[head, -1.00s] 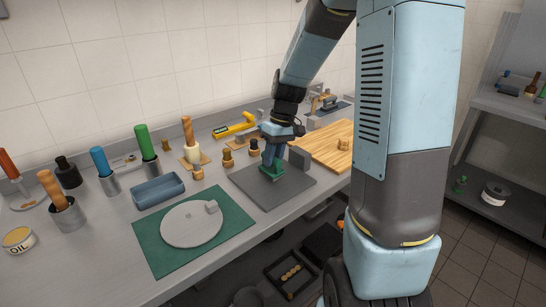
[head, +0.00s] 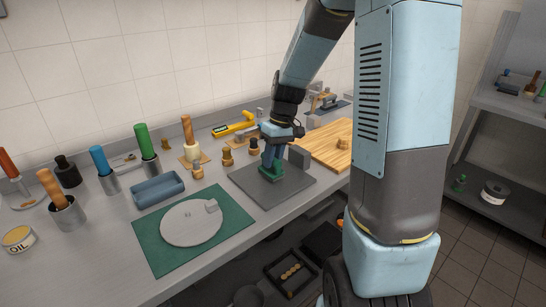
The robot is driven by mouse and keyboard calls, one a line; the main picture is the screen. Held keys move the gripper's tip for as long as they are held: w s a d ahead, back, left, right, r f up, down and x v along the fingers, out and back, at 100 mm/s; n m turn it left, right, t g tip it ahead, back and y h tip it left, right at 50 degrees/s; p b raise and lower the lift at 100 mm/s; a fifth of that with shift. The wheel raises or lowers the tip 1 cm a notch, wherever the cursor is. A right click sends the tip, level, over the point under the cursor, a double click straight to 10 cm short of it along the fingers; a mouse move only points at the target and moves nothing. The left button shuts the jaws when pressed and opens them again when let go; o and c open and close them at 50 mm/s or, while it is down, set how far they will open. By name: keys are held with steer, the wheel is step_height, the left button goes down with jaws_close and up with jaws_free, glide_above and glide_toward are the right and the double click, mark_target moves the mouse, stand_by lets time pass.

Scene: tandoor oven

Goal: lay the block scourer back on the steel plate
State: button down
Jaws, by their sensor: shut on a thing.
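The block scourer (head: 270,173) is a small dark green block, partly hidden by my fingers. My gripper (head: 271,168) points down and is shut on it. The steel plate (head: 270,198) is a flat dark grey square on the counter, directly beneath the scourer. The scourer is at or very near the plate's surface, over its middle to back part. I cannot tell whether its underside touches the plate.
A grey upright block (head: 299,156) stands close to the right of my gripper. A wooden board (head: 328,148) lies further right. A green mat (head: 152,252) with a round grey disc (head: 188,227) lies to the left. The plate's front part is clear.

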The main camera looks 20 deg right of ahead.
steer(key=shift+f, duration=0.2)
jaws_free()
stand_by(0.7)
steer(key=shift+d+r, duration=0.1)
steer(key=v, duration=0.8)
steer(key=shift+r, duration=0.35)
stand_by(1.4)
steer(key=shift+r, duration=0.1)
stand_by(0.4)
steer(key=s+r+m+t+h, duration=0.1)
steer(key=s+r, duration=0.4)
steer(key=s, duration=0.6)
steer(key=s+r+m+t+h, duration=0.1)
steer(key=s+r+m+t, duration=0.2)
steer(key=s, duration=0.8)
step_height(320, 180, up, 3)
steer(key=t, duration=0.2)
steer(key=shift+f+t+h, duration=0.2)
steer(key=shift+t+h, duration=0.1)
steer(key=shift+h, duration=0.1)
